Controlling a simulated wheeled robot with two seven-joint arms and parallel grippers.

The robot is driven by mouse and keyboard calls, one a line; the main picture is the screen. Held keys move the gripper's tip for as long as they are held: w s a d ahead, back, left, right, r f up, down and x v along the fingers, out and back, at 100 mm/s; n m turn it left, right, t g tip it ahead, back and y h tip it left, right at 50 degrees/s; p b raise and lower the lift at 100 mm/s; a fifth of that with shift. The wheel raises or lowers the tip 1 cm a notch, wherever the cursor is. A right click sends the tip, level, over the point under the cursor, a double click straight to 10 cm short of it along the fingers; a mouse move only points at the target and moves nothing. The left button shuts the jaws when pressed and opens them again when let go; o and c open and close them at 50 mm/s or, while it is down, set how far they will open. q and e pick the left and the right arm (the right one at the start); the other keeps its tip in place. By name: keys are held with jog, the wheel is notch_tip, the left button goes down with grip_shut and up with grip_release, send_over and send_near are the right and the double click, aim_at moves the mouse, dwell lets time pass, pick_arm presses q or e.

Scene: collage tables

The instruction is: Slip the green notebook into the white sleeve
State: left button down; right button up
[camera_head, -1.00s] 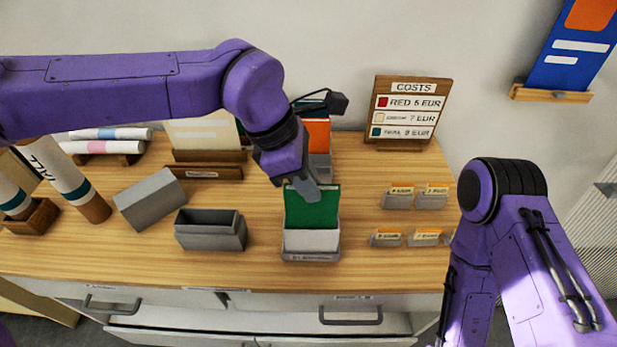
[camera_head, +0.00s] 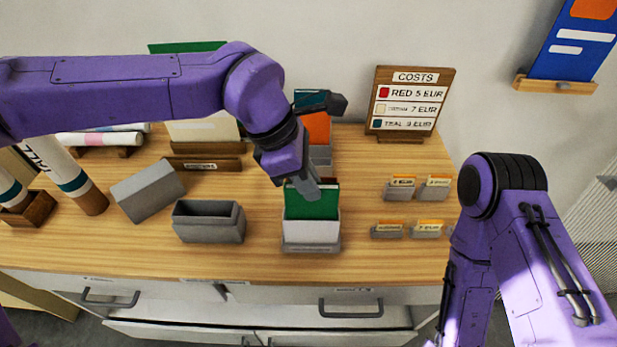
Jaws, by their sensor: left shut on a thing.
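The green notebook (camera_head: 316,204) stands upright with its lower part inside the white sleeve (camera_head: 311,232). The sleeve stands in a grey holder (camera_head: 312,248) near the front of the table. My left gripper (camera_head: 304,186) is shut on the notebook's top edge, above the sleeve; its fingers hide part of that edge. How deep the notebook sits in the sleeve is hidden by the sleeve's front. My right arm hangs at the right of the view, and its gripper is out of the picture.
An empty grey box (camera_head: 209,222) and a tilted grey block (camera_head: 148,191) stand left of the sleeve. Small card holders (camera_head: 407,231) stand to the right. A COSTS sign (camera_head: 409,102) and an orange item (camera_head: 317,128) stand behind. Bare wood lies around the sleeve.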

pick_arm(q)
jog(key=shift+f+b, duration=1.35)
jog(key=shift+f, duration=1.2)
jog(key=c, duration=1)
grip_release()
jog(key=shift+c, duration=0.2)
jog(key=shift+r, duration=0.15)
jog(key=v, duration=1)
jog(key=shift+b, duration=0.45)
jog(key=shift+a+r, duration=0.1)
jog(key=shift+r, duration=0.05)
